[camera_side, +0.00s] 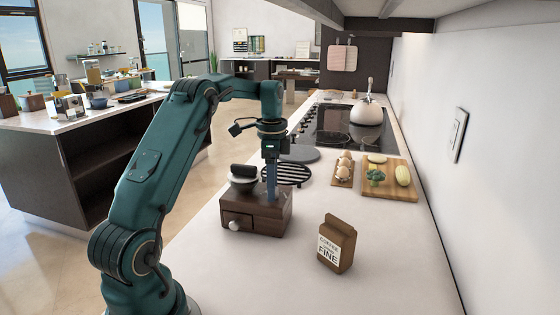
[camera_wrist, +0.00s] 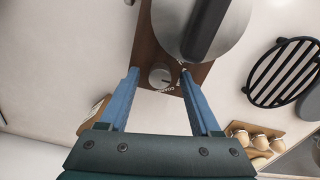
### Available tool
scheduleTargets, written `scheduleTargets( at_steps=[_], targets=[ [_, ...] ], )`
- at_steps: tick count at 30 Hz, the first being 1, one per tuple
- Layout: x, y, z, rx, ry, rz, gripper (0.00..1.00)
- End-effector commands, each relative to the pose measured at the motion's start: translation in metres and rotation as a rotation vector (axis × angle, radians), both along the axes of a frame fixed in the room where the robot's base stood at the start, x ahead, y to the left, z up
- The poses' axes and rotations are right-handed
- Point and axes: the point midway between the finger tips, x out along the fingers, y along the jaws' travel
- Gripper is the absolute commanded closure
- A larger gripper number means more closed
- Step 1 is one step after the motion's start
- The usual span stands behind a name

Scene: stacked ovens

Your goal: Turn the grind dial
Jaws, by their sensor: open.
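The coffee grinder is a brown wooden box (camera_side: 268,218) with a metal bowl and dark handle (camera_side: 244,172) on top and a front drawer with a pale round knob (camera_side: 234,225). In the wrist view the grind dial (camera_wrist: 161,77) is a small round grey knob on the grinder's top, with partly readable white lettering around it. My gripper (camera_wrist: 160,73) is open, its two blue fingers on either side of the dial with a gap to each. In the side view my gripper (camera_side: 271,196) points straight down at the grinder's right part; the dial is hidden there.
A brown bag labelled "COFFEE FINE" (camera_side: 337,243) stands in front right of the grinder. A black round rack (camera_side: 286,174), an egg holder (camera_side: 343,170) and a cutting board with vegetables (camera_side: 389,180) lie behind. The near counter is clear.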

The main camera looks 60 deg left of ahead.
Motion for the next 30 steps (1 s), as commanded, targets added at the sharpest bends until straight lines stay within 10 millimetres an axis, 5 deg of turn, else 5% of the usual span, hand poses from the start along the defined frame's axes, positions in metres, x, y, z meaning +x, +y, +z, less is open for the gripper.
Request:
scheduleTargets(
  at_steps=[3, 8, 20, 30],
  targets=[
    [-0.0001, -0.0001, 0.0001, 0.000, 0.000, 0.000, 0.40],
    [-0.0001, -0.0001, 0.0002, -0.001, 0.001, 0.000, 1.00],
    [-0.0001, -0.0003, 0.0005, -0.002, 0.001, 0.049, 1.00],
    [0.0000, -0.0005, 0.0009, -0.001, 0.000, 0.289, 1.00]
  ],
)
